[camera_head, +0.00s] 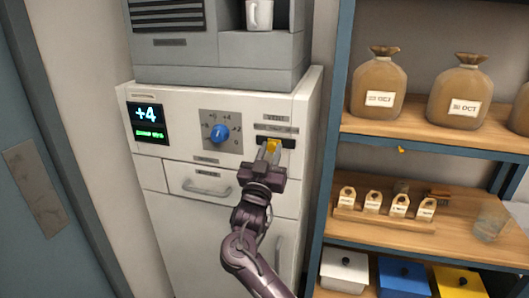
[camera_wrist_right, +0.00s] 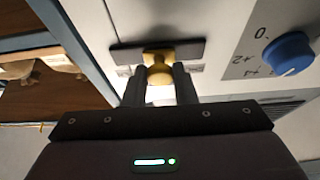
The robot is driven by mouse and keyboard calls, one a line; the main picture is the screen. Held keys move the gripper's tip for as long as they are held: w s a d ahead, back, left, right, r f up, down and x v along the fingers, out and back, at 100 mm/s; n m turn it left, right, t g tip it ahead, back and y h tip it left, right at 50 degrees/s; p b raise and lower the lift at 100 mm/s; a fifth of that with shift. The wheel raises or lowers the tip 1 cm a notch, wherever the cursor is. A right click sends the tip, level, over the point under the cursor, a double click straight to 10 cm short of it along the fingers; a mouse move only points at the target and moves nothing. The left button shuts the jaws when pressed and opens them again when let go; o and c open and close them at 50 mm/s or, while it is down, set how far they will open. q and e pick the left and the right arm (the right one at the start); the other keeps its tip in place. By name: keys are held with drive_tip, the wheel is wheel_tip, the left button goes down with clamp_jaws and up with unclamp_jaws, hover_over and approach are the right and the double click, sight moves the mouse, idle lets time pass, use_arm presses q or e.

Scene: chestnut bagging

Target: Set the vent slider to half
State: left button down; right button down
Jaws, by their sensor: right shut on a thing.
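The vent slider is a yellow knob (camera_head: 272,145) in a dark horizontal slot (camera_head: 289,143) at the upper right of the white cabinet front. In the right wrist view the yellow knob (camera_wrist_right: 160,72) sits between my two fingers, near the middle of the dark slot (camera_wrist_right: 190,50). My right gripper (camera_head: 269,152) is shut on the knob, and its fingers cover part of it. The slot's markings are too small to read. My left gripper is not in view.
A blue dial (camera_head: 219,133) and a display (camera_head: 148,121) reading +4 are left of the slider. A drawer handle (camera_head: 206,188) sits below. Shelves with sacks (camera_head: 378,85) and small tagged bags (camera_head: 373,200) stand close on the right.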

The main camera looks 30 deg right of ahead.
drive_tip(key=shift+s+d, duration=0.2)
drive_tip(key=shift+s, duration=0.05)
drive_tip(key=shift+r, duration=0.1)
drive_tip(key=c, duration=1.5)
unclamp_jaws()
drive_tip(key=shift+w+a, duration=0.2)
drive_tip(key=shift+w, duration=0.05)
drive_tip(key=o, duration=0.3)
drive_tip(key=shift+w+a, duration=0.2)
drive_tip(key=shift+w, duration=0.05)
drive_tip(key=shift+s+d, duration=0.15)
drive_tip(key=shift+s, duration=0.15)
use_arm(q)
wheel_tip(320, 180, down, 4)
drive_tip(key=b, duration=0.3)
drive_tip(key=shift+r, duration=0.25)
use_arm(e)
drive_tip(key=v, duration=0.7)
drive_tip(key=shift+s+a+f, duration=0.15)
drive_tip(key=shift+a+f, duration=0.05)
drive_tip(key=shift+a, duration=0.15)
